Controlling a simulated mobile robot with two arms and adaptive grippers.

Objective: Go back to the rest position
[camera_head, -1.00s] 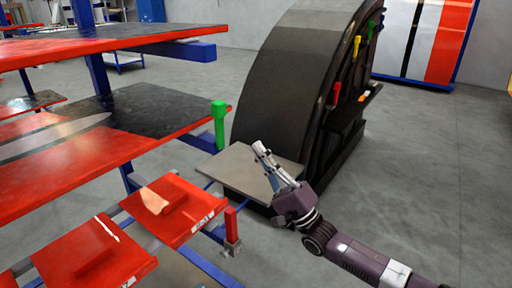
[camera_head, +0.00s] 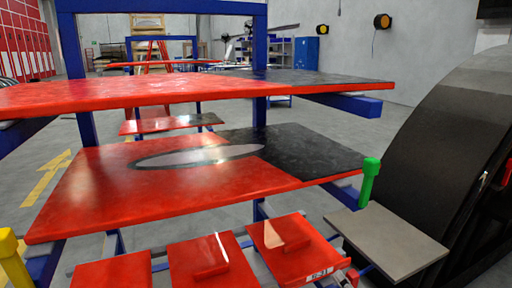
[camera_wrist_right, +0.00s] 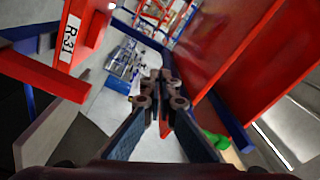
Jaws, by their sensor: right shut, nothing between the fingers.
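My right gripper (camera_wrist_right: 161,82) shows in the right wrist view, its fingers together in the middle of the picture with nothing held between them. A red panel labelled R-31 (camera_wrist_right: 92,22) is at the upper left of that view, and large red surfaces (camera_wrist_right: 225,45) are at the right, with a green handle (camera_wrist_right: 214,140) low on that side. I cannot make out my right gripper in the head view. My left gripper is in neither view.
A blue-framed rack holds red and black panels (camera_head: 105,190) across the head view. Small red trays (camera_head: 110,272) stand at the front. A green handle (camera_head: 369,180) rises beside a grey plate (camera_head: 390,240). A large black curved nosecone (camera_head: 440,130) stands right. Grey floor shows between.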

